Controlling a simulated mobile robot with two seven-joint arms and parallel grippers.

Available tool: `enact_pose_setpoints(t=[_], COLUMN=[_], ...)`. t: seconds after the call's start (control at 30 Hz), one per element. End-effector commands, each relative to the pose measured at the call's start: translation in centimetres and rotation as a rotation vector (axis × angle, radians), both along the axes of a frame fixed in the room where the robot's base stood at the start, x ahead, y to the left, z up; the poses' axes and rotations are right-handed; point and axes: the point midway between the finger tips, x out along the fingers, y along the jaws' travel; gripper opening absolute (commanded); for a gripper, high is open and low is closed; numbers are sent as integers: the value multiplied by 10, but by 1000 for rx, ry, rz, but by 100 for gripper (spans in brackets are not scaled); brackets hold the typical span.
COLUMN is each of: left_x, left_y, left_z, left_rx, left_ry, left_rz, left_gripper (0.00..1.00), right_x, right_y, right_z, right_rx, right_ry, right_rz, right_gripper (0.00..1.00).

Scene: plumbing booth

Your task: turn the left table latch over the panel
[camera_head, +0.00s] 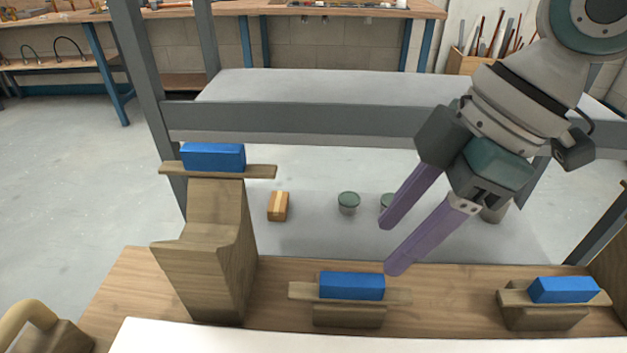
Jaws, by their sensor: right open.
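A wooden latch with a blue block on top (351,286) sits on a low wooden base on the table at lower centre. Its bar lies left to right, roughly along the edge of the white panel (300,338) at the bottom, and does not appear to cross it. A similar latch (566,290) sits at the lower right. My right gripper (388,248) is open and empty, its two purple fingers apart. Its lower fingertip shows just above and right of the centre latch; whether they touch is unclear. My left gripper is not in view.
A third blue-topped bar (213,157) sits on a tall wooden post (210,240) at left. Behind the wooden table (275,280), a grey surface carries a small wooden block (278,206) and green-lidded jars (348,203). A grey crossbar (290,120) spans the back.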

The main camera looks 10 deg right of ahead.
Motion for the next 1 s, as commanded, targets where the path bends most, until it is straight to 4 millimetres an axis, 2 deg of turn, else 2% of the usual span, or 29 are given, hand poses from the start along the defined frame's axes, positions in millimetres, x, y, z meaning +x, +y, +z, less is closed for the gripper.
enact_pose_setpoints(t=[0.2, 0.43, 0.83, 1.0], left_x=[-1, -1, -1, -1], left_y=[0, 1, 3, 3], left_z=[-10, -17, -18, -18], left_rx=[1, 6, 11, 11], left_ry=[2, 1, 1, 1], left_rz=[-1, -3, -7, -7], left_gripper=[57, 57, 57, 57], right_x=[4, 7, 8, 8], right_y=[17, 29, 32, 32], right_z=[-41, -72, -78, -78], right_rx=[2, 1, 0, 0], right_ry=[2, 2, 0, 0], right_rz=[1, 1, 1, 1], right_gripper=[55, 55, 54, 35])
